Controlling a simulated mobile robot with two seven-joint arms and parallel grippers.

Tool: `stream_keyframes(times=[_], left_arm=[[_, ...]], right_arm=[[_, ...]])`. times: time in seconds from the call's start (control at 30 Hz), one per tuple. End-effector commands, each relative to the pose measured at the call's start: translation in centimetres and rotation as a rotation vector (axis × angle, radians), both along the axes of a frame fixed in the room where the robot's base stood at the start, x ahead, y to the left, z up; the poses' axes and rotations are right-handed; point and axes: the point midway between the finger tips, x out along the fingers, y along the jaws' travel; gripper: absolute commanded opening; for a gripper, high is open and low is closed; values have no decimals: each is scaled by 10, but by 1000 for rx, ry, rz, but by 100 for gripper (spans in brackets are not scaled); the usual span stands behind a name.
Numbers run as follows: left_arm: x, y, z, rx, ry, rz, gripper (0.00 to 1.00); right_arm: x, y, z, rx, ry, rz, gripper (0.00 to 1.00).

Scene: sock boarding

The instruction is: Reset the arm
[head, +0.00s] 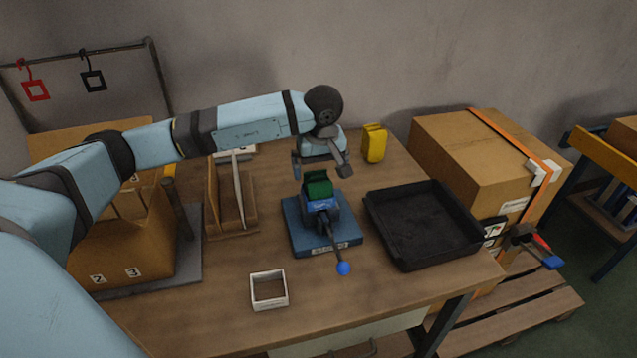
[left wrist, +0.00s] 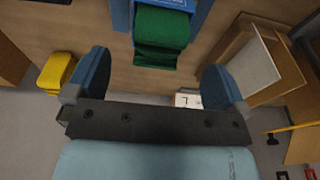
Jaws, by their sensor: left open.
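My left arm reaches in from the left in the head view. Its gripper (head: 320,172) is open and empty, above and behind a blue fixture (head: 295,232) on the table. A folded green piece (head: 318,187) sits in the top of the fixture. A lever with a blue ball knob (head: 344,268) sticks out toward the front. In the left wrist view, the two blue fingers (left wrist: 155,85) stand wide apart. The green piece (left wrist: 162,38) lies beyond them, with nothing between the fingers. My right gripper is in neither view.
A black tray (head: 388,240) lies right of the fixture, and a yellow object (head: 374,143) stands behind. A white square frame (head: 269,304) lies near the front. Wooden dividers (head: 214,200) and a numbered cardboard box (head: 150,255) stand left. A large carton (head: 450,150) is at right.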

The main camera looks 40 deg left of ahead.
Motion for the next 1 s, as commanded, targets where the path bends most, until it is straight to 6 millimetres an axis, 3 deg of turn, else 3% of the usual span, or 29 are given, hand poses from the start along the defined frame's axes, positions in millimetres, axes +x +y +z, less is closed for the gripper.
stream_keyframes(times=[0.1, 0.23, 0.63, 0.77, 1.0], left_arm=[[-2, -3, 26, 0, -4, 0, 100], [-4, -6, 44, 0, -4, 0, 100], [-6, -7, 62, 0, -1, 0, 100], [-5, -7, 92, 1, -2, 1, 100], [-6, -7, 170, 0, -1, 0, 100]], right_arm=[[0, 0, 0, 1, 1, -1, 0], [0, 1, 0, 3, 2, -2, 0], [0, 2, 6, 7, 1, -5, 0], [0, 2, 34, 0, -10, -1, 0], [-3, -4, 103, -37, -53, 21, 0]])
